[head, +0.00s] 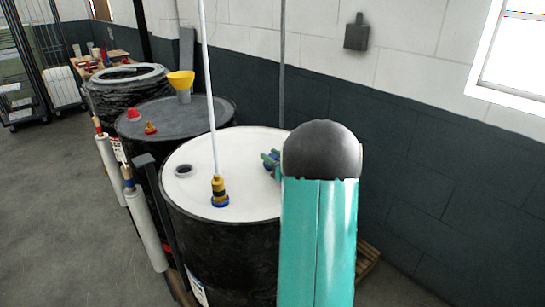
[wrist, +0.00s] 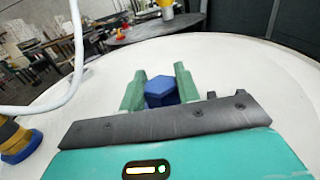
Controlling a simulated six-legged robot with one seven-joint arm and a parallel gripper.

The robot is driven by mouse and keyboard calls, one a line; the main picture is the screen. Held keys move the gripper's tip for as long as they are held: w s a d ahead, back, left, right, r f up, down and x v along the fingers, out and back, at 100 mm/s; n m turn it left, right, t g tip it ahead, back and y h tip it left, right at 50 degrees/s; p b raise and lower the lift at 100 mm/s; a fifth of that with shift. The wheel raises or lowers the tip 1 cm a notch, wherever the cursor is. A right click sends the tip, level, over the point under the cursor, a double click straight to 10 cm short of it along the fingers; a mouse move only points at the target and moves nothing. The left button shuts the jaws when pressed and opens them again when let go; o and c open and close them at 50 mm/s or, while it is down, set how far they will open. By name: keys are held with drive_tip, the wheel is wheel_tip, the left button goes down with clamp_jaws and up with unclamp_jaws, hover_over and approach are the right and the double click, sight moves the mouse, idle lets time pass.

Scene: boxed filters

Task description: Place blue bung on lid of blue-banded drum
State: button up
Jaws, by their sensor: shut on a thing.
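The blue bung (wrist: 161,92) is a small hexagonal-topped piece between the two green fingers of my gripper (wrist: 160,88) in the wrist view. My gripper is shut on it. In the head view my gripper (head: 270,163) is over the right part of the drum's white lid (head: 245,160), low above it; I cannot tell whether the bung touches the lid. The lid also fills the wrist view (wrist: 235,75). The near black drum (head: 230,255) has a partly visible label; a band around it cannot be made out. My teal arm hides the lid's right side.
A yellow-and-blue fitting (head: 219,192) with a white hose (head: 208,80) stands on the lid. A dark-rimmed opening (head: 183,171) is to its left. A second drum (head: 160,115) behind carries a yellow funnel (head: 181,82) and red pieces. The wall is to the right.

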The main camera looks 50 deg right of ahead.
drive_tip(key=shift+s+f, duration=0.15)
drive_tip(key=shift+f, duration=0.6)
drive_tip(key=o, duration=1)
drive_tip(key=shift+a+f, duration=0.1)
drive_tip(key=shift+o, duration=0.2)
drive_tip(key=shift+r, duration=0.2)
drive_tip(key=s, duration=0.4)
drive_tip(key=s+r, duration=0.1)
drive_tip(key=s, duration=0.2)
drive_tip(key=s+a, duration=0.1)
drive_tip(key=s, duration=0.3)
drive_tip(key=shift+s+r, duration=0.2)
drive_tip(key=shift+s, duration=0.15)
